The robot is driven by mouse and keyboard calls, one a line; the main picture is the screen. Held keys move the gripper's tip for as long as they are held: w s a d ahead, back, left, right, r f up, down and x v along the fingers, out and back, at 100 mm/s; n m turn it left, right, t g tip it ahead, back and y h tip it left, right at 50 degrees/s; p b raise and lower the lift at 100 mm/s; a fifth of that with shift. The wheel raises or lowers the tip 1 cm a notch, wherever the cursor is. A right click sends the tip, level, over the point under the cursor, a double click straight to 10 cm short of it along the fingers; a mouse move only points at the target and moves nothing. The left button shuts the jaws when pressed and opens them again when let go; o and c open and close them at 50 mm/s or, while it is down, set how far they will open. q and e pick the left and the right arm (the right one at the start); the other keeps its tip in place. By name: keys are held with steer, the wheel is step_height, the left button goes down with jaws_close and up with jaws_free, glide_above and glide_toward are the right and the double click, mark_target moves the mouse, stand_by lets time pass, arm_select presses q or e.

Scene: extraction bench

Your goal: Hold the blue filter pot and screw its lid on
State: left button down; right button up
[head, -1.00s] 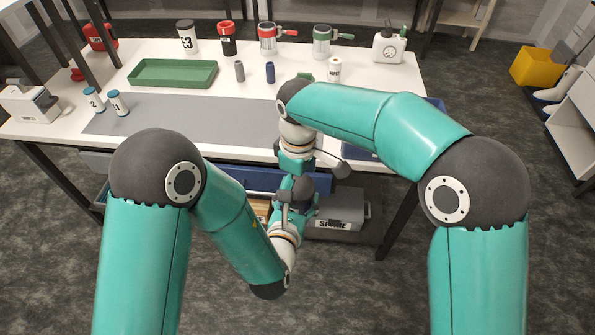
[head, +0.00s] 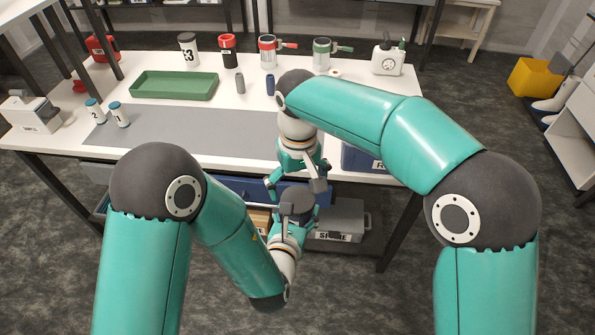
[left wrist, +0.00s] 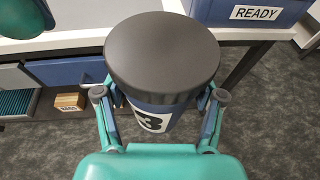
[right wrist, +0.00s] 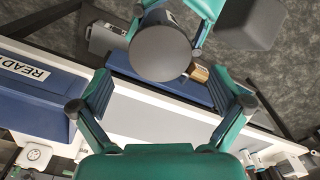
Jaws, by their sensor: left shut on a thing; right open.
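The blue filter pot (left wrist: 150,102), with a white label reading 3, is held upright in my left gripper (left wrist: 160,97), one finger on each side. A wide dark grey lid (left wrist: 162,52) sits on its top; how tightly it is seated cannot be told. In the head view the lid (head: 297,200) shows in front of the bench, the pot body mostly hidden below it. My right gripper (head: 297,181) is open and empty, just beyond and above the lid. In the right wrist view the lid (right wrist: 160,50) lies outside the spread fingers (right wrist: 162,104).
A blue bin (head: 358,160) labelled READY is at the bench's right front. A grey mat (head: 190,125), a green tray (head: 173,87), and two small blue-capped pots (head: 118,114) are on the left. Several jars line the back. A SPARE box (head: 345,222) is below the bench.

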mark_target(298, 198)
steer(key=shift+m, duration=0.3)
step_height(298, 198, down, 5)
steer(key=shift+r, duration=0.1)
steer(key=shift+w+r+n, duration=0.1)
steer(key=shift+n, duration=0.6)
steer(key=n, duration=0.2)
steer(key=shift+n, duration=0.3)
steer(key=n, duration=0.3)
steer(key=shift+n, duration=0.4)
steer(key=n, duration=0.3)
steer(key=shift+r+n, duration=0.1)
steer(key=shift+n, duration=0.3)
steer(key=n, duration=0.5)
steer(key=shift+n, duration=0.3)
step_height(298, 198, up, 8)
steer(key=shift+r, duration=0.1)
